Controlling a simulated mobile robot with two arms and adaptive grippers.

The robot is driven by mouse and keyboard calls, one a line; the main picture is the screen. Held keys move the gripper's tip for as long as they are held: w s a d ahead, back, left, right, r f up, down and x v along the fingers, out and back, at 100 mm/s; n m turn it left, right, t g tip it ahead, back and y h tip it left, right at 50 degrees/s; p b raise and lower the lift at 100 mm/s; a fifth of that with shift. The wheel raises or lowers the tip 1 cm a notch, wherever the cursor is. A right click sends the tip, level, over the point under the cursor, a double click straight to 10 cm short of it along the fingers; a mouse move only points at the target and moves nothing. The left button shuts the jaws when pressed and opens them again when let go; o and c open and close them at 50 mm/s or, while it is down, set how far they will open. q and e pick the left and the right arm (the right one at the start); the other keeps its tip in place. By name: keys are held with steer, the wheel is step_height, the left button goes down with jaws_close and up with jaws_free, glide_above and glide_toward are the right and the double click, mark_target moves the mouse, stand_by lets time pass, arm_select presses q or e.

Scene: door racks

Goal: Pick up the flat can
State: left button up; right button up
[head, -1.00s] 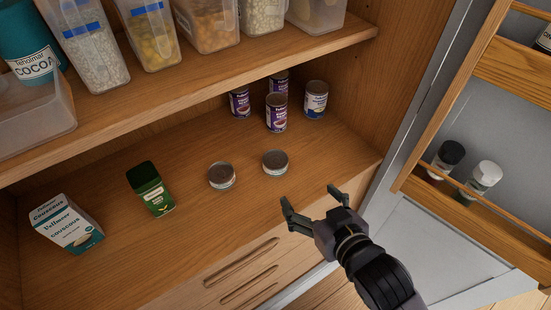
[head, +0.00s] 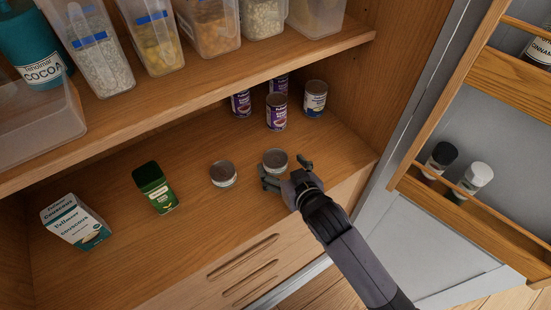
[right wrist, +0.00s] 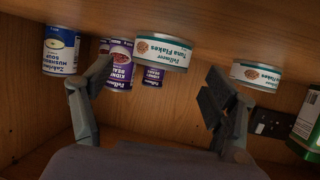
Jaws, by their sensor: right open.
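Two flat tuna cans stand on the lower shelf. The right flat can (head: 275,158) is just beyond my right gripper (head: 287,169); the other flat can (head: 223,174) stands to its left. In the right wrist view the first flat can (right wrist: 163,51) shows its "Tuna Flakes" label ahead of and between the spread fingers of my right gripper (right wrist: 160,75). The second flat can (right wrist: 256,75) is outside the right-hand finger there. My right gripper is open and empty; whether a finger touches the can, I cannot tell. My left gripper is not in view.
Several taller cans (head: 277,112) stand behind, near the back right corner. A green box (head: 155,187) and a couscous box (head: 76,222) stand to the left. The upper shelf (head: 200,95) holds containers. The open door rack (head: 480,215) is at right.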

mark_target(278, 163)
steer(key=shift+x, duration=1.8)
steer(key=shift+s, duration=0.1)
steer(key=shift+c, duration=0.3)
steer(key=c, duration=1.2)
